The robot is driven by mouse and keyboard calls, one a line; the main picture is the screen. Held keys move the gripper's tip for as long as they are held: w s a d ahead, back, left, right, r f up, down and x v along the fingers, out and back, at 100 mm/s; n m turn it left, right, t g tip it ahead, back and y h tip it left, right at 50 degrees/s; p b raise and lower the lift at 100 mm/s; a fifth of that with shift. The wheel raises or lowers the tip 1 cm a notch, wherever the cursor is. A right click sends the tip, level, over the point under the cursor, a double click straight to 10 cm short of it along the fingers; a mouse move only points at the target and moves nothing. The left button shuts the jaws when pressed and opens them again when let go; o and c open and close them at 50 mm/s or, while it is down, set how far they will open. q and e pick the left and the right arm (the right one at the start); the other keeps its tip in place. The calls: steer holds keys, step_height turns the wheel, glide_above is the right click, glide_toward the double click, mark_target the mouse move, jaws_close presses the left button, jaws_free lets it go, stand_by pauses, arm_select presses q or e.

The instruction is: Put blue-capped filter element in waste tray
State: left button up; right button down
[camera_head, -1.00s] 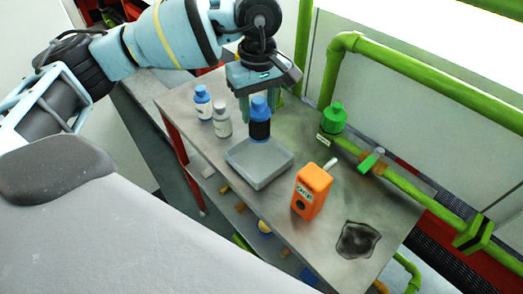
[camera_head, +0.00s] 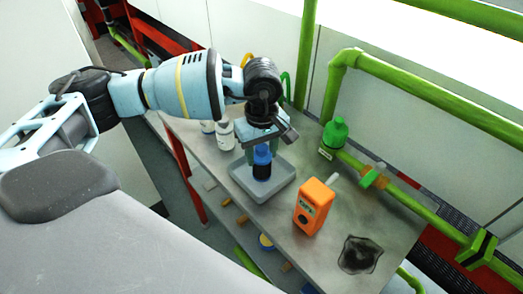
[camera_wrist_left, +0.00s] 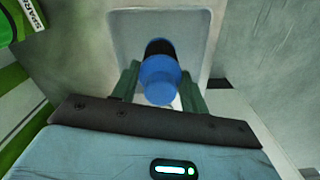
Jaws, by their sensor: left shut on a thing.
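The blue-capped filter element (camera_head: 262,165) has a blue top and a dark body. It is upright over the grey waste tray (camera_head: 240,189) in the head view. My left gripper (camera_head: 262,150) is above it, with its green fingers shut on the blue cap. In the left wrist view the blue cap (camera_wrist_left: 160,80) sits between the fingers (camera_wrist_left: 158,88), and the pale tray (camera_wrist_left: 120,30) lies behind it. I cannot tell whether the element's base touches the tray floor. My right gripper is not in view.
White bottles (camera_head: 225,134) stand on the metal table (camera_head: 290,235) left of the tray. An orange device (camera_head: 313,206) stands right of the tray, near a dark stain (camera_head: 359,254). A green-capped item (camera_head: 334,135) and green pipes (camera_head: 430,90) line the back.

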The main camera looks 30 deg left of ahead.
arm_select(q)
steer(key=shift+f, duration=0.1)
steer(key=o, duration=0.6)
steer(key=shift+f, duration=0.1)
steer(key=o, duration=0.4)
steer(key=shift+o, duration=0.2)
step_height(320, 180, up, 12)
steer(key=shift+r+b, duration=0.25)
steer(key=shift+b, duration=0.05)
